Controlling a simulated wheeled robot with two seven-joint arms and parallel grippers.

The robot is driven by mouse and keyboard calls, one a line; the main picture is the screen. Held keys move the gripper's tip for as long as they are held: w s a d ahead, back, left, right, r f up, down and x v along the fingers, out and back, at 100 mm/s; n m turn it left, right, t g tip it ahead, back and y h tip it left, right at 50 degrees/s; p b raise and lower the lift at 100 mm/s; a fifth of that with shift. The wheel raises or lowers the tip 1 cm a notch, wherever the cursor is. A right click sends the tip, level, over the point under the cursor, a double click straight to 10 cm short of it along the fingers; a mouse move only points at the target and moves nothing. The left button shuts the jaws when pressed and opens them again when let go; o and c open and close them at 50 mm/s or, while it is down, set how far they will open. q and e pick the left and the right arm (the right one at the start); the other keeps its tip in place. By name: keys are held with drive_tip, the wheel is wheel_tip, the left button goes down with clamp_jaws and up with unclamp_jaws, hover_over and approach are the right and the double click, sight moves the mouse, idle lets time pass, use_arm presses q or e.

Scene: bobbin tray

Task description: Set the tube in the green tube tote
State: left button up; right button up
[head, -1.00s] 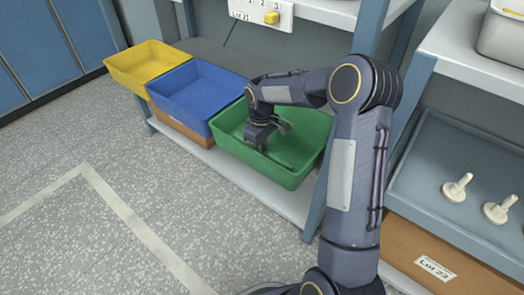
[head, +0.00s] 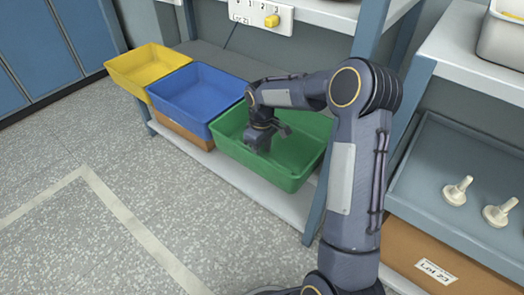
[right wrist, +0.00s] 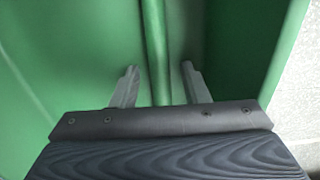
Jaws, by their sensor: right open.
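The green tube tote (head: 292,181) stands on the low shelf, right of the blue bin. My right gripper (head: 259,147) reaches down into it from above. In the right wrist view my right gripper (right wrist: 160,69) has its two fingers spread apart, near the tote's wall (right wrist: 235,45). A green band runs between the fingers; I cannot tell whether it is the tube or the tote's rounded inner corner. No tube can be made out clearly elsewhere. My left gripper is not in view.
A blue bin (head: 202,118) and a yellow bin (head: 128,82) stand left of the tote. A blue-grey shelf post (head: 313,205) rises just right of it. A grey tray (head: 425,165) with pale pegs (head: 457,191) is at the right. The floor in front is clear.

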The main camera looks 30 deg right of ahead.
sight(262, 153)
wheel_tip(262, 153, up, 7)
drive_tip(key=p, duration=0.2)
drive_tip(key=shift+w+p, duration=0.1)
drive_tip(key=shift+p, duration=0.25)
drive_tip(key=s+a+r+m+t+y, duration=0.1)
drive_tip(key=s+a+r+m+t, duration=0.15)
drive_tip(key=s+r, duration=0.85)
drive_tip(key=s+a+f+m+t+y, duration=0.1)
drive_tip(key=s+a, duration=0.3)
drive_tip(key=s, duration=0.5)
drive_tip(key=s+a+m+t+y, duration=0.1)
drive_tip(key=s+a+m+t, duration=0.1)
drive_tip(key=s, duration=0.6)
drive_tip(key=shift+s+a+f+m+y, duration=0.35)
drive_tip(key=shift+a+f+m+y, duration=0.1)
drive_tip(key=shift+a, duration=0.4)
